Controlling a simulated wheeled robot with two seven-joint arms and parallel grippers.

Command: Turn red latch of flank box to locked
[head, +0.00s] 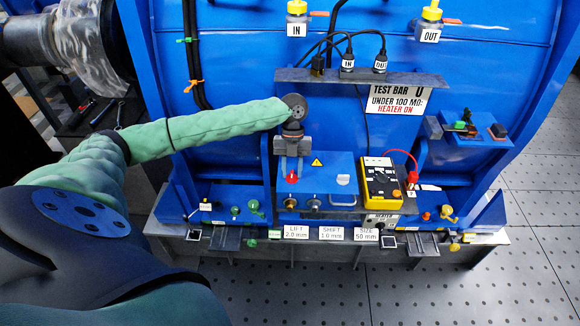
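The flank box, a blue box (327,176) with a yellow warning triangle on its top, stands at the middle of the blue motor housing. The red latch (291,178) shows as a small red piece at the box's left end. My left gripper (291,172) points down right at the latch, its fingertips close to it. The fingers partly hide the latch, so its turn position and any contact are unclear. I cannot tell if the fingers are shut on it. My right gripper is not in view.
A yellow multimeter (381,183) with a red lead stands just right of the box. Label cards (331,233) line the front ledge. The floor (470,285) at right is clear.

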